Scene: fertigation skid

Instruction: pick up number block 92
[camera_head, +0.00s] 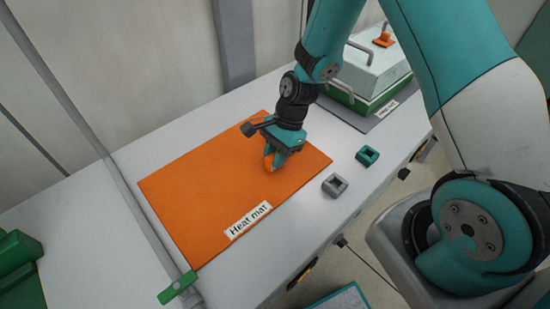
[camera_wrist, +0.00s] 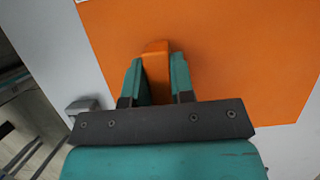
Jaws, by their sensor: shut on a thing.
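My gripper (camera_head: 277,161) is low over the orange heat mat (camera_head: 195,190), near its right side. It is shut on an orange block (camera_wrist: 155,70), which sits upright between the two teal fingers in the wrist view. In the head view the orange block (camera_head: 268,163) is mostly hidden by the fingers and blends with the mat. No number is readable on it, so I cannot tell if it is block 92. I cannot tell whether it touches the mat.
A grey hollow block (camera_head: 335,186) and a teal hollow block (camera_head: 367,156) stand on the white bench, right of the mat. A lidded green box (camera_head: 368,75) with handles is at the back right. A green clip (camera_head: 177,287) is at the mat's front corner.

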